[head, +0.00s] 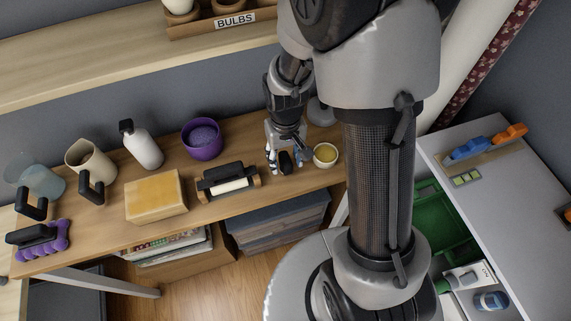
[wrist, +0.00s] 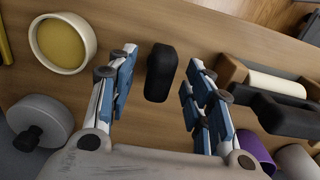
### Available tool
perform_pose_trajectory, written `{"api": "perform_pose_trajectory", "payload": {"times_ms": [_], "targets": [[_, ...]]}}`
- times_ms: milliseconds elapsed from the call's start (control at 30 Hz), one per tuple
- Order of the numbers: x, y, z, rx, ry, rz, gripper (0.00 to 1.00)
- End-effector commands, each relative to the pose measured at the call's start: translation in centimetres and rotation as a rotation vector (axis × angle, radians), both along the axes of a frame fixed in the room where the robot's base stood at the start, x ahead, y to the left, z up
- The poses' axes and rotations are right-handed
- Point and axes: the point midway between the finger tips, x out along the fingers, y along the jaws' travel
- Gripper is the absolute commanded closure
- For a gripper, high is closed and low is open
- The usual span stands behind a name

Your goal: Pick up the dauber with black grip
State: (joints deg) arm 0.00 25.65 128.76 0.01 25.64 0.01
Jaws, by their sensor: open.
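The dauber with black grip (wrist: 160,72) is most likely the black upright piece standing on the wooden bench between my fingers in the wrist view. Mostly its dark grip shows; what lies under it is hidden. It also shows in the head view (head: 285,163), partly framed by my fingers. My gripper (wrist: 163,60) is open and points down over it, one blue-padded finger on each side, with gaps between the fingers and the grip. In the head view my gripper (head: 285,157) is near the right end of the bench.
A cream bowl with yellow contents (head: 325,155) and a grey round piece with black knob (wrist: 38,118) stand close by. On the other side are a black-handled roller block (head: 228,182) and a purple bowl (head: 203,138). A yellow block (head: 155,196) lies farther left.

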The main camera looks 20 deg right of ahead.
Motion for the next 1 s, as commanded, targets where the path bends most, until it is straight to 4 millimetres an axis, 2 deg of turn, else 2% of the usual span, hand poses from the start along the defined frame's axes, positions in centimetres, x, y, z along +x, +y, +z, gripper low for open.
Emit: {"api": "perform_pose_trajectory", "payload": {"times_ms": [33, 100, 367, 1000], "targets": [[-0.1, 0.0, -1.2, 0.0, 0.002, 0.0, 0.53], [-0.1, 0.0, -2.0, 0.0, 0.003, 0.0, 0.53], [0.0, 0.0, -2.2, 0.0, -0.001, 0.0, 0.53], [0.0, 0.0, -2.2, 0.0, -0.001, 0.0, 0.96]]}}
